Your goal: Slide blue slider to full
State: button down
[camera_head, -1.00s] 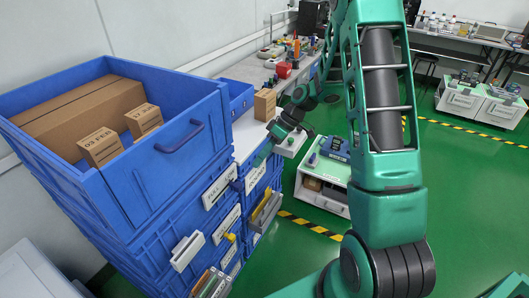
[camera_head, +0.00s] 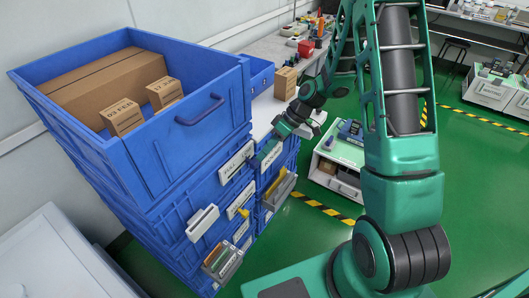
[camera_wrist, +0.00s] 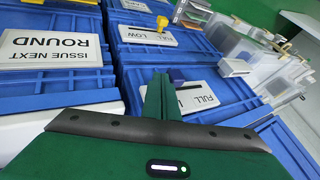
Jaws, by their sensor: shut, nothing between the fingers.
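The blue slider (camera_wrist: 177,76) is a small blue knob on a white plate (camera_wrist: 198,97) marked FULL, fixed to the front of a blue crate. It shows in the wrist view just right of my fingertips. My gripper (camera_wrist: 160,84) is shut and empty, its green fingers in front of the plate and hiding its left part. I cannot tell whether the fingers touch the knob.
A yellow knob (camera_wrist: 162,22) sits on another plate marked FULL and LOW. A plate reading ISSUE NEXT ROUND (camera_wrist: 55,50) is to the left. Clear boxes (camera_wrist: 265,65) are to the right. Stacked blue crates (camera_head: 150,165) fill the left of the head view; green floor (camera_head: 300,250) is open to the right.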

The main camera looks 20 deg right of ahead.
aim_at(255, 161)
jog(key=s+a, duration=0.1)
jog(key=a, duration=0.1)
jog(key=s+a, duration=0.3)
jog(key=a, duration=0.1)
jog(key=shift+s+a, duration=0.1)
jog(key=shift+s, duration=0.15)
jog(key=w+d, duration=0.2)
jog(key=d, duration=0.1)
jog(key=shift+w, duration=0.3)
jog(key=v, duration=1)
jog(key=shift+d, duration=0.2)
